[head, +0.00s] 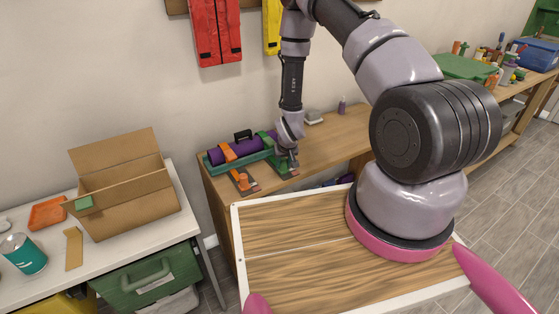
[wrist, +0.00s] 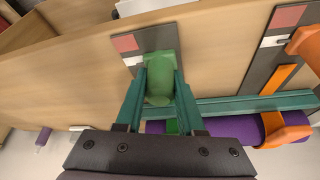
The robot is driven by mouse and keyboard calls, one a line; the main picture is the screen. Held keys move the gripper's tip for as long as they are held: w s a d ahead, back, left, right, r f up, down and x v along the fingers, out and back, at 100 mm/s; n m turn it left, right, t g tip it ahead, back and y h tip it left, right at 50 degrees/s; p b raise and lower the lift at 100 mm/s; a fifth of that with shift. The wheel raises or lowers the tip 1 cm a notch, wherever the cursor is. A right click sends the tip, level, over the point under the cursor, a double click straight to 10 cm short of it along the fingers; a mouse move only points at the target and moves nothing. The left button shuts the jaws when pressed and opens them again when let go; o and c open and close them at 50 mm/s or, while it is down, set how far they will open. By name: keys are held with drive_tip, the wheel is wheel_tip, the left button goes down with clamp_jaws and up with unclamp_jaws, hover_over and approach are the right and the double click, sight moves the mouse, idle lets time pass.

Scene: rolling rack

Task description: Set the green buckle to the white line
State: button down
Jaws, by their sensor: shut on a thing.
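The green buckle (wrist: 160,82) sits between the two teal fingers of my gripper (wrist: 160,84), which is shut on it. It lies over a dark plate (wrist: 156,40) with a pink-red patch near its far end. A short piece of the white line (wrist: 131,61) shows on that plate, left of the buckle's far end; the buckle hides the rest. In the head view my gripper (head: 290,158) is low over the wooden bench, and the buckle is mostly hidden by it.
A purple roll (head: 233,151) lies in a teal tray (head: 222,169), with an orange strap (wrist: 286,131) around it. An orange buckle (head: 241,178) lies on a second plate to the left, with its own white line (wrist: 272,41).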

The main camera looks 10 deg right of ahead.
drive_tip(key=shift+s, duration=0.2)
drive_tip(key=c, duration=0.5)
unclamp_jaws()
drive_tip(key=shift+r, duration=0.1)
drive_tip(key=v, duration=1)
drive_tip(key=shift+s+r, duration=0.15)
drive_tip(key=shift+r, duration=0.15)
